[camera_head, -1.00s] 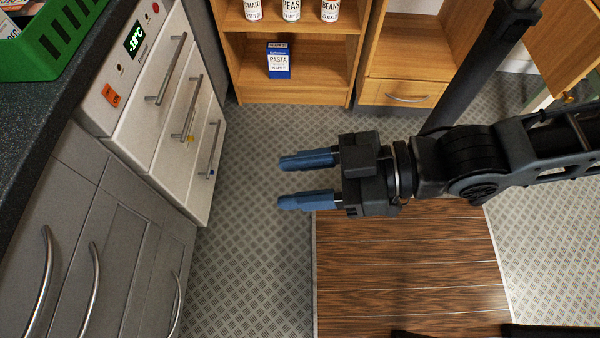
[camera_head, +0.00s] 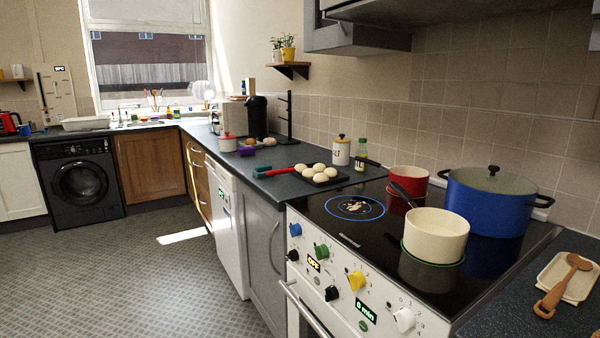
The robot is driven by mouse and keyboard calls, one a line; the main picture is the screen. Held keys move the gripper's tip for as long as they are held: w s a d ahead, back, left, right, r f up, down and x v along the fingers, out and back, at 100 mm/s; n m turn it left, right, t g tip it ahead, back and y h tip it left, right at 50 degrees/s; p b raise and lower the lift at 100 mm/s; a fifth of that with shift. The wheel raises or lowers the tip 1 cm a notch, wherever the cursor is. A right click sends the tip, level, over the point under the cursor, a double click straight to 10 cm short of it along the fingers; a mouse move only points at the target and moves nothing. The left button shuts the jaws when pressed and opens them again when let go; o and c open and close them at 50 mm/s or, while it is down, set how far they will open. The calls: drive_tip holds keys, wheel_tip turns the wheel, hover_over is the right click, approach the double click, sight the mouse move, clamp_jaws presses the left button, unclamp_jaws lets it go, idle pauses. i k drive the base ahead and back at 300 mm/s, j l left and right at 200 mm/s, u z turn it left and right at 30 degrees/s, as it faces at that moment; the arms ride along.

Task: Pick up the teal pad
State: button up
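A small teal-green item (camera_head: 262,169) lies on the dark worktop, just left of a red handle. It is too small to tell whether it is the teal pad. No other teal pad can be made out. My gripper is not in this view.
A black hob holds a cream pan (camera_head: 436,236), a red pot (camera_head: 407,181) and a blue pot (camera_head: 488,203). A tray of pale buns (camera_head: 320,173) and a salt jar (camera_head: 340,150) stand on the worktop (camera_head: 285,187). The patterned floor (camera_head: 130,270) left of the counter is clear.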

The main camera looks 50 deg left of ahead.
sight(260, 171)
drive_tip(key=u, duration=1.65)
drive_tip(key=i+j+u, duration=0.25)
drive_tip(key=i, duration=1.55)
drive_tip(key=i+u, duration=0.3)
drive_tip(key=i, duration=1.45)
